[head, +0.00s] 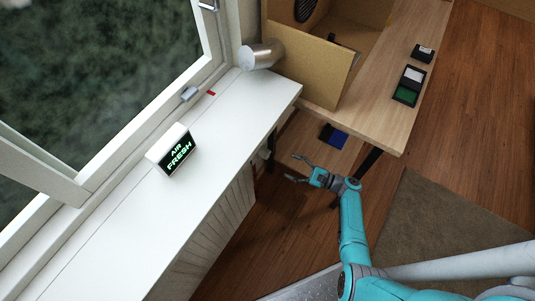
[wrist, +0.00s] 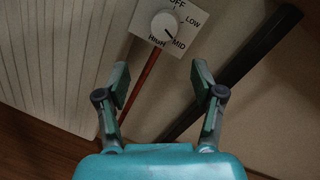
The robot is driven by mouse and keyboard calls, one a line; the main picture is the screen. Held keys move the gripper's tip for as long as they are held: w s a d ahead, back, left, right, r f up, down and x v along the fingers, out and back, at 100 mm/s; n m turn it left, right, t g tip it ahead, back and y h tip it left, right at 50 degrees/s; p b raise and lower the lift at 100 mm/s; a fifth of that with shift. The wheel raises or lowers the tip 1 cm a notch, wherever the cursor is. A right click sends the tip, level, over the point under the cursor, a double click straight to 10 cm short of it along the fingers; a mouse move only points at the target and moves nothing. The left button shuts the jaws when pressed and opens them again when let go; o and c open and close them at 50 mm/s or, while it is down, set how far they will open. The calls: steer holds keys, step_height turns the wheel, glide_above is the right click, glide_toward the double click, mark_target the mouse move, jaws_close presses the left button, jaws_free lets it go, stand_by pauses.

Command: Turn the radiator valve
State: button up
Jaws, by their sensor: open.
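The radiator valve is a round white knob (wrist: 165,25) on a square white plate in the wrist view, marked OFF, LOW, MID and HIGH. A dark mark on the knob points to the lower right, towards MID. A reddish pipe runs down from the plate. My gripper (wrist: 162,76) is open and empty, its two fingers apart below the knob and not touching it. In the head view my gripper (head: 295,168) is right of the white sill's edge, near the ribbed radiator (head: 217,236). The knob's markings cannot be read there.
A white sill (head: 105,245) holds an AIR FRESH sign (head: 171,150) and a metal cylinder (head: 262,55). A wooden desk (head: 380,125) with a dark leg stands beyond my gripper. A dark bar (wrist: 235,75) slants right of the knob. Wooden floor lies below.

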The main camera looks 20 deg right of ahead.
mark_target(269, 155)
steer(key=w+a+m, duration=0.1)
steer(key=w+a, duration=0.1)
steer(key=w+a+r+m+h, duration=0.1)
steer(key=w+a+m, duration=0.1)
steer(key=w+a, duration=0.1)
steer(key=w+a+r+m+t+h, duration=0.1)
steer(key=w+a, duration=0.1)
steer(key=shift+w+a+m, duration=0.2)
steer(key=shift+w+m, duration=0.05)
steer(key=shift+m, duration=0.15)
stand_by(0.3)
steer(key=c, duration=1.1)
